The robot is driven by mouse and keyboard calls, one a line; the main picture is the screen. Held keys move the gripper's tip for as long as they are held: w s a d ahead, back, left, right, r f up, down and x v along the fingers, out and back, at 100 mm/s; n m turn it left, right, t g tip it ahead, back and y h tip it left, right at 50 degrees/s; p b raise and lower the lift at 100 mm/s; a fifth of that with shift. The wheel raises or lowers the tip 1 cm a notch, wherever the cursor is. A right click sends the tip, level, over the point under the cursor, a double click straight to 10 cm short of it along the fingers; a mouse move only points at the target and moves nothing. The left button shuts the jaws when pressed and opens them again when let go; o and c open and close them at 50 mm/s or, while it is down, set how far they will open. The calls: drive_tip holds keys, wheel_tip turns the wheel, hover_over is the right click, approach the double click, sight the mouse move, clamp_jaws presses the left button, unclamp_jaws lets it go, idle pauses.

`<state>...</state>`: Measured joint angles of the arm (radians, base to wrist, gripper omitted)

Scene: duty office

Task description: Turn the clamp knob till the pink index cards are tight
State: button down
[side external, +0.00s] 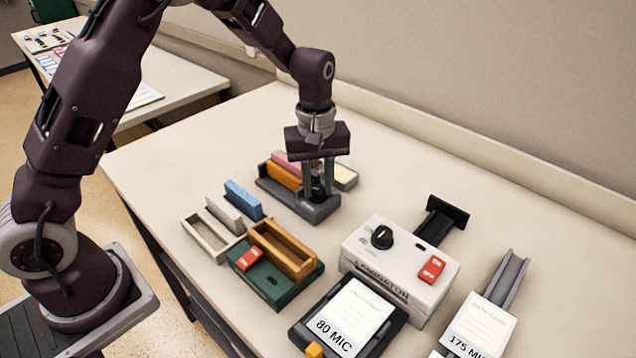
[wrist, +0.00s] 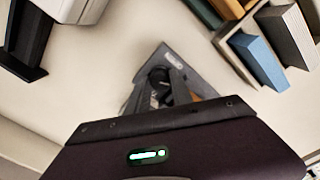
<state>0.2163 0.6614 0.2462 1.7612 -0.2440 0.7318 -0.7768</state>
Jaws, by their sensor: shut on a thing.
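The grey clamp tray (side external: 312,212) stands on the table in the middle of the side view; its end also shows in the wrist view (wrist: 190,65). Pink index cards (side external: 286,160) stand in it at the back, beside an orange block (side external: 284,177). My gripper (side external: 318,190) points straight down at the tray's near right end. It is shut on the black clamp knob (side external: 317,184), which shows partly between the fingers; the wrist view also shows the dark knob (wrist: 158,76). Whether the pink cards are tight cannot be told.
A white laminator (side external: 390,268) with a black knob and red switch stands to the right. A green base with a wooden tray (side external: 285,250), a pale tray (side external: 205,238) and a blue block (side external: 243,200) lie in front. Behind is a wall; the table's back right is clear.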

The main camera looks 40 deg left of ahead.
idle(0.4)
drive_tip(key=c, duration=1.1)
unclamp_jaws()
